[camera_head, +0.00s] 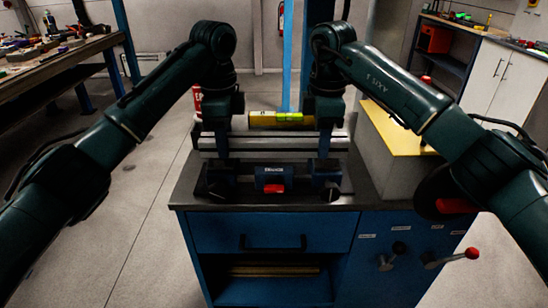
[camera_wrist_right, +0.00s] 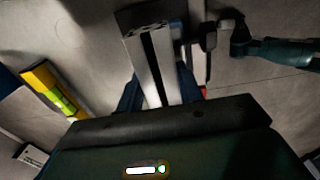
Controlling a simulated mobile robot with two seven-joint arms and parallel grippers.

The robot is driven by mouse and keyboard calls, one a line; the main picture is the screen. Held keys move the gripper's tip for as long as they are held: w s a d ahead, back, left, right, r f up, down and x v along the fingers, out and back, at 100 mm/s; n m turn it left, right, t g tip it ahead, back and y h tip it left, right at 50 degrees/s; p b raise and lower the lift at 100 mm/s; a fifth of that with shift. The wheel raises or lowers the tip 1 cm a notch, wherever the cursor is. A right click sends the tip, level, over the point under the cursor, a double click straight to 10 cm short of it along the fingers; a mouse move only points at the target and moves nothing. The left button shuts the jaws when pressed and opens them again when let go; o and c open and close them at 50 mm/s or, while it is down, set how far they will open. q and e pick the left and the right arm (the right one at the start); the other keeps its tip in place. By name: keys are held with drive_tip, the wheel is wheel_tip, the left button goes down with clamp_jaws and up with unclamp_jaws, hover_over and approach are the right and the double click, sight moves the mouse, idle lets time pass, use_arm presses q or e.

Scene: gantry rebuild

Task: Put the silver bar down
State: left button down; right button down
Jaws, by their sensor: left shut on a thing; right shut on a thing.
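The silver bar (camera_head: 272,144) is a long grooved metal profile, lying level across the head view above the dark top of the blue workbench (camera_head: 190,187). My left gripper (camera_head: 222,148) is shut on it near its left end. My right gripper (camera_head: 325,147) is shut on it near its right end. The bar (camera_wrist_right: 147,45) also runs between the blue fingers of my right gripper (camera_wrist_right: 160,92) in the right wrist view. Below the bar, a blue block (camera_head: 270,178) with a red part sits between dark supports. I cannot tell whether the bar touches them.
A yellow spirit level (camera_head: 281,118) lies behind the bar. A grey box with a yellow top (camera_head: 395,130) stands close on the right. A red can (camera_head: 197,100) is behind my left gripper. The bench's front edge strip is bare.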

use_arm(q)
drive_tip(key=shift+s+f, duration=0.1)
drive_tip(key=shift+f, duration=0.3)
use_arm(e)
drive_tip(key=shift+s+f, duration=0.1)
drive_tip(key=shift+f, duration=0.35)
use_arm(q)
drive_tip(key=c, duration=1.2)
unclamp_jaws()
drive_tip(key=shift+f, duration=0.1)
use_arm(e)
drive_tip(key=c, duration=1.2)
unclamp_jaws()
use_arm(q)
drive_tip(key=shift+o, duration=1.4)
drive_tip(key=shift+f, duration=0.15)
use_arm(e)
drive_tip(key=shift+o, duration=1.4)
drive_tip(key=shift+f, duration=0.2)
use_arm(q)
drive_tip(key=r, duration=0.9)
drive_tip(key=shift+w, duration=0.2)
use_arm(e)
drive_tip(key=shift+r, duration=0.1)
use_arm(q)
drive_tip(key=shift+r, duration=0.15)
use_arm(e)
wheel_tip(320, 180, up, 9)
drive_tip(key=shift+r, duration=0.1)
